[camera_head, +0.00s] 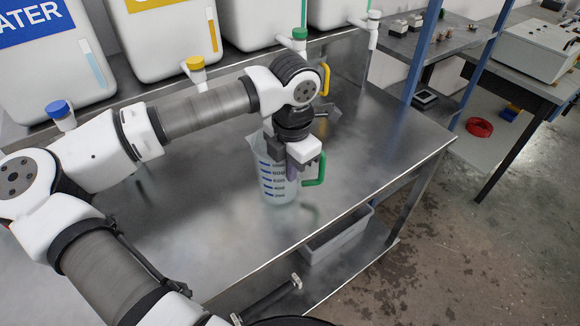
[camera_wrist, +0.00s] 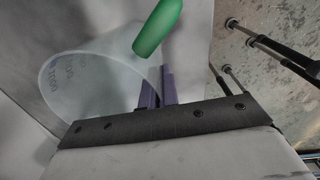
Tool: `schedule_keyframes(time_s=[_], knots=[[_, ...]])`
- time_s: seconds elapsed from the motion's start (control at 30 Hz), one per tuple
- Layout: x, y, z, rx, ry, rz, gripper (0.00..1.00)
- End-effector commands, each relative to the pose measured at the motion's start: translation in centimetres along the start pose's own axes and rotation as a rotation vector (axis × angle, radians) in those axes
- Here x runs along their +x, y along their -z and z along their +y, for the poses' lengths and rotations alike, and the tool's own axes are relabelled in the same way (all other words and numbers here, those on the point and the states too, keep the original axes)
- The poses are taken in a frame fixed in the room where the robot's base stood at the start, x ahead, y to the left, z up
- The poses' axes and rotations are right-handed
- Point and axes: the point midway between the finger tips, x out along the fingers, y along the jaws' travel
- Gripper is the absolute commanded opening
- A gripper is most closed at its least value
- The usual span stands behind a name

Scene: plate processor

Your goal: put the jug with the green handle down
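The clear jug with the green handle (camera_head: 276,184) is upright over the steel table (camera_head: 385,140), with blue volume marks on its side. Its green handle (camera_head: 317,170) points right. In the wrist view the jug's round rim and wall (camera_wrist: 95,85) show at left and the green handle (camera_wrist: 158,28) at top. My gripper (camera_head: 291,168) is at the jug's handle side, its purple fingers (camera_wrist: 157,90) close together at the jug's wall. They look shut on it, though the contact is partly hidden. I cannot tell whether the jug's base touches the table.
Large white containers with coloured taps (camera_head: 196,68) line the table's back. A yellow handle (camera_head: 325,80) shows behind my wrist. The tabletop right of the jug is clear to its edge. A grey bin (camera_head: 335,237) sits on the shelf below.

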Motion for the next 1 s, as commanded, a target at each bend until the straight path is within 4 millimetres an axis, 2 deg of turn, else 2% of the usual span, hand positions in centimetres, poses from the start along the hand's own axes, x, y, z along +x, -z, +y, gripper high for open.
schedule_keyframes(time_s=[0.1, 0.5, 0.6, 0.7, 1.0], knots=[[0.82, 0.0, -0.11, 0.002, 0.0, -0.001, 0.0], [1.35, 0.0, -0.08, 0.001, -0.002, 0.0, 0.0], [1.17, 0.0, -0.08, 0.001, -0.001, 0.0, 0.14], [1.17, 0.0, -0.08, 0.001, -0.001, 0.0, 0.24], [0.97, 0.0, -0.07, 0.001, -0.001, 0.0, 0.24]])
